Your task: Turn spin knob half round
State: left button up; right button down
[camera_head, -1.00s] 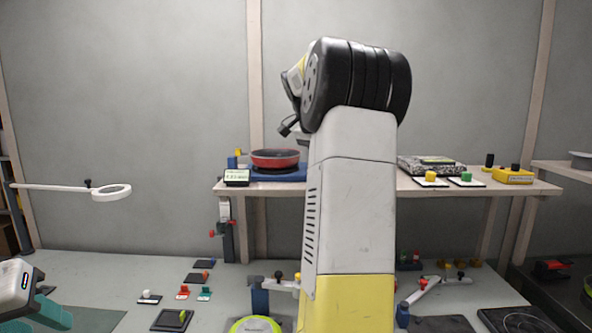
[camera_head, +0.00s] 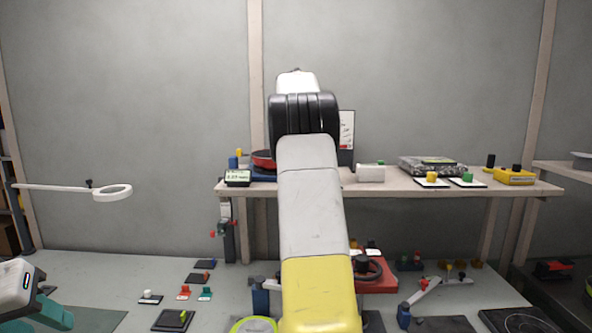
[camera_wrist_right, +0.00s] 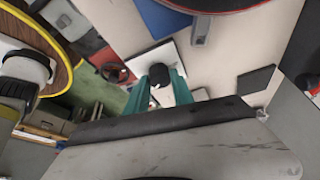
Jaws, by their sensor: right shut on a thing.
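In the right wrist view, a black knob (camera_wrist_right: 158,74) stands on a white plate (camera_wrist_right: 146,60). The teal fingers of my right gripper (camera_wrist_right: 158,82) are on either side of the knob, shut on it. In the head view my right arm hides this gripper and the knob. My left gripper (camera_head: 45,312) is at the lower left edge of the head view, partly cut off. Its teal fingers look apart, with nothing seen between them.
A red pan (camera_head: 262,160) on a blue base stands close beside my right arm on the shelf (camera_head: 390,184). A small display (camera_head: 237,177) is left of it. A yellow box (camera_head: 513,176) and green and yellow knobs are farther right.

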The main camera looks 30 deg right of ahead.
jog(key=shift+w+d+m+g+y, duration=0.1)
jog(key=shift+m+g+y, duration=0.2)
jog(key=shift+m, duration=0.75)
jog(key=shift+m+g+y, duration=0.1)
jog(key=shift+m+y, duration=0.3)
jog(key=shift+m, duration=0.65)
jog(key=c, duration=1.1)
grip_release()
